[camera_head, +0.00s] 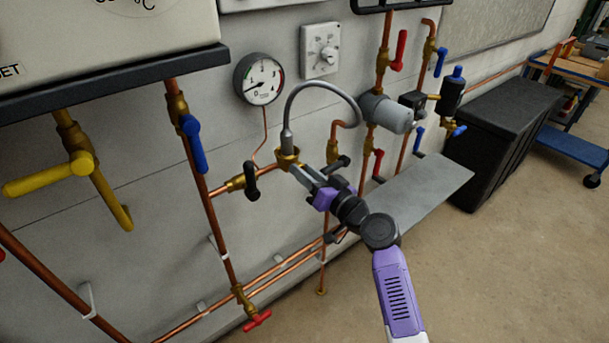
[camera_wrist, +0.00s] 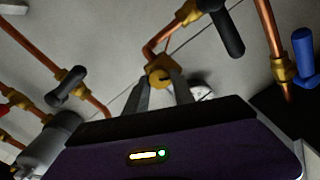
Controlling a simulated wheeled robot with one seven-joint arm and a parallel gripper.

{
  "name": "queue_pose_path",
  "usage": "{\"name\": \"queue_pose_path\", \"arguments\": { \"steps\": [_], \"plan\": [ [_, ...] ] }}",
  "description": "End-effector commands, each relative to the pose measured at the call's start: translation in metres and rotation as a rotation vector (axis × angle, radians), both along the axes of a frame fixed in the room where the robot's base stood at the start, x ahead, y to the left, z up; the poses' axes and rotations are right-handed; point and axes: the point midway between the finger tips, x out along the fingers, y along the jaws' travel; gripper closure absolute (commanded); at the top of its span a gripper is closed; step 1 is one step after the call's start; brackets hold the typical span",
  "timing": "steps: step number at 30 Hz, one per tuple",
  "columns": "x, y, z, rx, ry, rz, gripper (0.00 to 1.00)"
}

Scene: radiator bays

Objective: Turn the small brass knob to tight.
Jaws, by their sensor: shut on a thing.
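The small brass knob (camera_head: 288,155) sits at the lower left end of the braided grey hose (camera_head: 318,84), beside a copper pipe on the wall. My gripper (camera_head: 294,168) reaches it from the lower right, and its fingers are shut on it. In the wrist view the brass knob (camera_wrist: 159,76) shows at the tips of my gripper (camera_wrist: 161,86), one finger on each side. The fingers hide part of the knob. I cannot tell from its look how tight it is.
A black lever valve (camera_head: 252,180) is close on the left, and another black lever (camera_head: 341,162) is on the right. A pressure gauge (camera_head: 258,79) hangs above. A grey ledge (camera_head: 425,188) and black box (camera_head: 505,135) stand to the right; open floor lies in front.

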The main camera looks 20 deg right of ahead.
Motion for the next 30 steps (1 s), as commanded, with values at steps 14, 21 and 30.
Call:
{"name": "queue_pose_path", "arguments": {
  "steps": [14,21,30],
  "plan": [
    [0.0001,-0.0016,-0.0017,0.430,0.141,0.000,1.00],
    [0.0002,-0.0019,-0.0020,0.649,0.214,-0.001,1.00],
    [0.0003,-0.0022,-0.0022,0.921,0.301,-0.001,1.00]
  ]
}}
